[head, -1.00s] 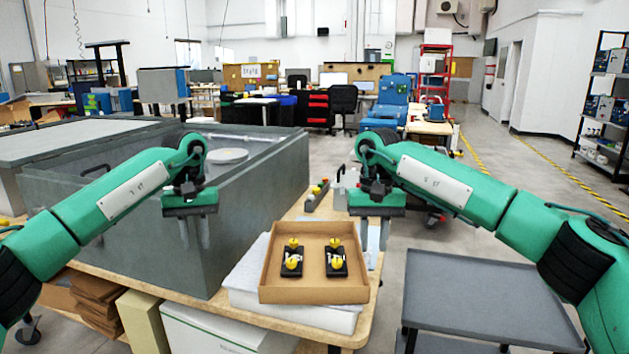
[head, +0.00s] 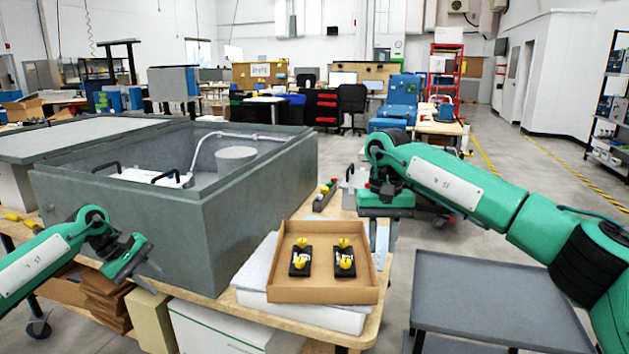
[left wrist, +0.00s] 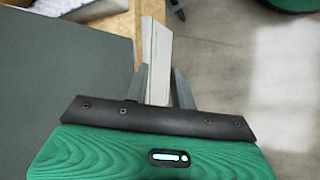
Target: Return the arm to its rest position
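My left arm (head: 40,265) is green and sits low at the left, in front of the grey open-topped housing. My right arm (head: 470,190) reaches in from the right.
The grey housing (head: 255,225) stands on the wooden table. The cardboard tray (head: 315,290) holds two black parts with yellow knobs (head: 300,260). A grey cart (head: 490,295) stands at the right. Brown cartons (head: 100,300) lie below the table.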

